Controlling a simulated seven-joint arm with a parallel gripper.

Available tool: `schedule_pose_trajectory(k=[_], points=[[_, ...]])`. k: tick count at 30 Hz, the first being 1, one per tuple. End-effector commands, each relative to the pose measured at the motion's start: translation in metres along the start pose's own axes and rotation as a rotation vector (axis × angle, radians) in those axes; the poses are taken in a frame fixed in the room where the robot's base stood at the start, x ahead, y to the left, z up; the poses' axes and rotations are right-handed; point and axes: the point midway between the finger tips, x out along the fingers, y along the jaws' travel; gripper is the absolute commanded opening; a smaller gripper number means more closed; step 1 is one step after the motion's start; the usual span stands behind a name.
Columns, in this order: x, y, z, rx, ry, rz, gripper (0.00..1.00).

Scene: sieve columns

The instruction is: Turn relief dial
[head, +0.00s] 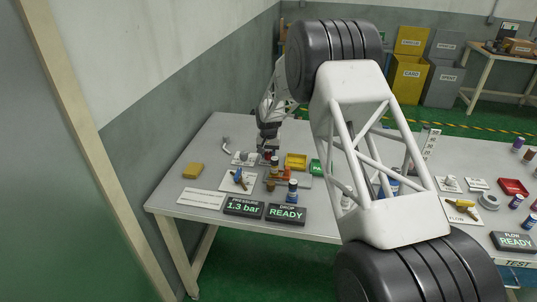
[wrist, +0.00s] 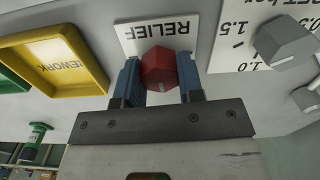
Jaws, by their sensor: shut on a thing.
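The relief dial (wrist: 160,68) is a red faceted knob with a pale pointer mark, in the wrist view. It stands in front of a white plate with the word RELIEF (wrist: 172,27), which appears upside down. My gripper (wrist: 160,80) has its two blue fingers on either side of the knob and is shut on it. In the head view my gripper (head: 268,150) points down at the back left of the table, and the dial there is too small to make out clearly.
A grey dial (wrist: 285,42) with a numbered scale is close to the right in the wrist view. A yellow REWORK tray (wrist: 105,68) is to the left. On the table (head: 165,195), a pressure display (head: 243,206) reads 1.3 bar and a drop display (head: 286,214) reads READY.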

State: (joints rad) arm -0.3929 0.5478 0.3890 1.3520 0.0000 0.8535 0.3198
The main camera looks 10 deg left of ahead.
Motion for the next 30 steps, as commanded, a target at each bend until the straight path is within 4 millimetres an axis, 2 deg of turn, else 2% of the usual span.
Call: schedule_pose_trajectory(k=[30], points=[[-0.0005, 0.0002, -0.001, -0.943, 0.003, 0.001, 0.11]])
